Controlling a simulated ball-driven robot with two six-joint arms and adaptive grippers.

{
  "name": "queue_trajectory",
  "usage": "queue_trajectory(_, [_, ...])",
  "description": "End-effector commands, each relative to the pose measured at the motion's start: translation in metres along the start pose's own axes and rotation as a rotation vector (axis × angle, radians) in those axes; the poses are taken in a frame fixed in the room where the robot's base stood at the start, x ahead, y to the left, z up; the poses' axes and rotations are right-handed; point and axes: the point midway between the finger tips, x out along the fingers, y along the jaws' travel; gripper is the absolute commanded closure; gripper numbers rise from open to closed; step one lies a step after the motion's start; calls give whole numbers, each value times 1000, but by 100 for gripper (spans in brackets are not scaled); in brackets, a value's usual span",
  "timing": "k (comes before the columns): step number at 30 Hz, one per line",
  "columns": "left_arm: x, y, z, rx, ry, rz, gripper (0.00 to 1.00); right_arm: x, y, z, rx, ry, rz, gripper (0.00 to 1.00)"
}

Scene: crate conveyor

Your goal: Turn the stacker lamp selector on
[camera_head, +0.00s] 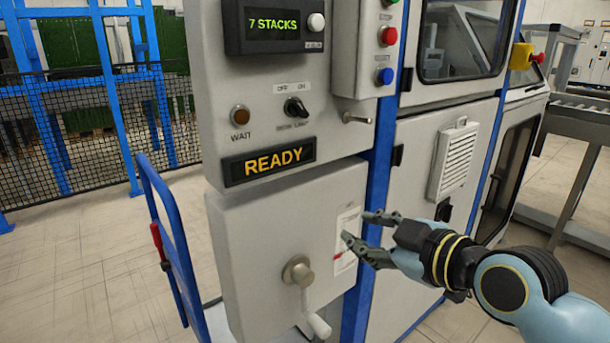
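The stacker lamp selector (296,107) is a small black rotary knob on the grey cabinet front, below a label (292,88) reading OFF and ON. The knob looks tilted, but I cannot tell for certain which side it points to. My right gripper (359,227) comes in from the right, below and to the right of the selector. Its two dark fingers are apart, with nothing between them, in front of the lower cabinet near a white notice. It does not touch the selector. My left gripper is not in view.
A READY sign (268,162), a WAIT lamp (240,115) and a 7 STACKS display (274,24) surround the selector. A control box with coloured buttons (388,36) juts out at upper right. A small metal handle (357,118) and a lower crank (298,271) protrude. A blue trolley (177,232) stands left.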

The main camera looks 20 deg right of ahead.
Motion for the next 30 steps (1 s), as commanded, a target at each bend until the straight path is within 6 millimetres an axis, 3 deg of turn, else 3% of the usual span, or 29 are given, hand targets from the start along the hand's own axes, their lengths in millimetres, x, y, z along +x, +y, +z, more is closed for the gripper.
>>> queue_trajectory(1, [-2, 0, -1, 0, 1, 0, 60, -14, 20, -45, -38, 83, 28, 66])
queue_trajectory(3, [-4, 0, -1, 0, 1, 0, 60, -32, 37, -91, -70, 173, 56, 66])
queue_trajectory(7, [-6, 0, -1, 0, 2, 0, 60, -57, 55, -141, -97, 274, 92, 66])
queue_trajectory(11, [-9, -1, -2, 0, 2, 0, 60, -58, 64, -156, -112, 298, 108, 66])
queue_trajectory(24, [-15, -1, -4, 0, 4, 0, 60, 18, 70, -179, -108, 297, 106, 66])
queue_trajectory(30, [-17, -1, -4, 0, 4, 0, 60, 37, 71, -184, -110, 295, 107, 66])
